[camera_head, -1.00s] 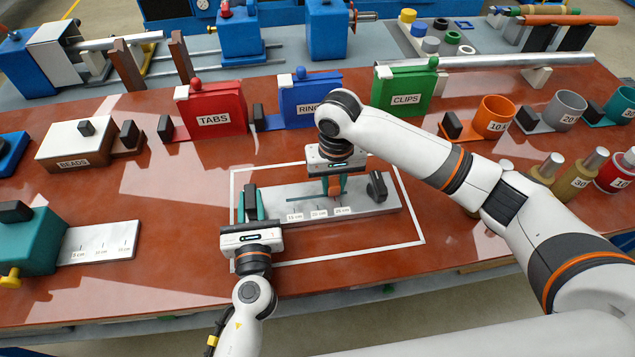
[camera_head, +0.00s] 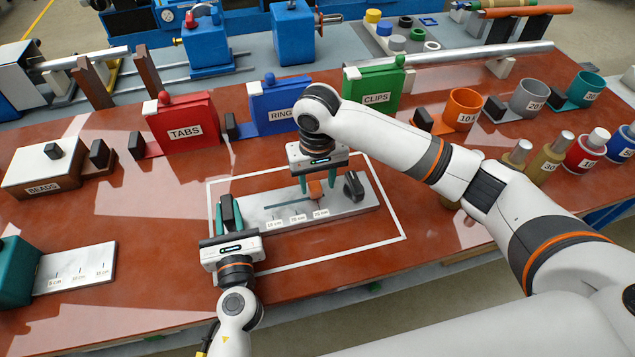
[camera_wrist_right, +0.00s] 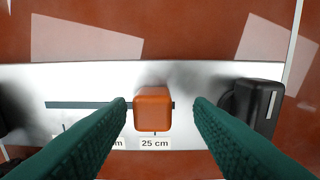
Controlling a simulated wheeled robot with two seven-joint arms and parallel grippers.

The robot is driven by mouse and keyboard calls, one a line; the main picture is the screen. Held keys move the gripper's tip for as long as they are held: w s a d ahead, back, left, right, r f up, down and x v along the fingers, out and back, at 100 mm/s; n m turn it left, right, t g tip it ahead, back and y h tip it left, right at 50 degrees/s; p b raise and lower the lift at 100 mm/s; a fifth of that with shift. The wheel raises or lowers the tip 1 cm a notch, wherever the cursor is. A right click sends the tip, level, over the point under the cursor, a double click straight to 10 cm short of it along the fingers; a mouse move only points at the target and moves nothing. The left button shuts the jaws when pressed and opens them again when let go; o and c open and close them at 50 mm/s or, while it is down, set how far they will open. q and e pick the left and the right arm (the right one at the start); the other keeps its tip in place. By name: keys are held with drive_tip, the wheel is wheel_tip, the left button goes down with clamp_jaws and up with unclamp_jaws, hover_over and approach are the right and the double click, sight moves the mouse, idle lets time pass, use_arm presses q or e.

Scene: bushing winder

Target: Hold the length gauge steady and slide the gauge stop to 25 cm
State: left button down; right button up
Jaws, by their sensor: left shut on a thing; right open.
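The length gauge (camera_head: 342,207) is a pale metal bar with a dark slot, black end blocks and 15, 20 and 25 cm labels. It lies inside a white outline on the red-brown table. My left gripper (camera_head: 228,218) is shut on the black block at the gauge's left end. The orange gauge stop (camera_head: 315,190) sits on the slot; in the right wrist view the gauge stop (camera_wrist_right: 153,108) stands directly above the 25 cm label (camera_wrist_right: 155,143). My right gripper (camera_wrist_right: 162,108) is open, its fingers on either side of the stop with gaps on both sides.
The gauge's right black block (camera_head: 353,186) stands close to my right gripper. Behind are the TABS (camera_head: 185,125), RINGS (camera_head: 280,108) and CLIPS (camera_head: 373,92) boxes. A second gauge (camera_head: 75,268) lies at left. The table in front of the outline is clear.

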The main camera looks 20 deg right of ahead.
sight(317, 184)
use_arm(q)
drive_tip(key=shift+d, duration=0.1)
use_arm(e)
wheel_tip(317, 184, up, 10)
drive_tip(key=shift+r, duration=0.25)
use_arm(q)
drive_tip(key=c, duration=1.1)
unclamp_jaws()
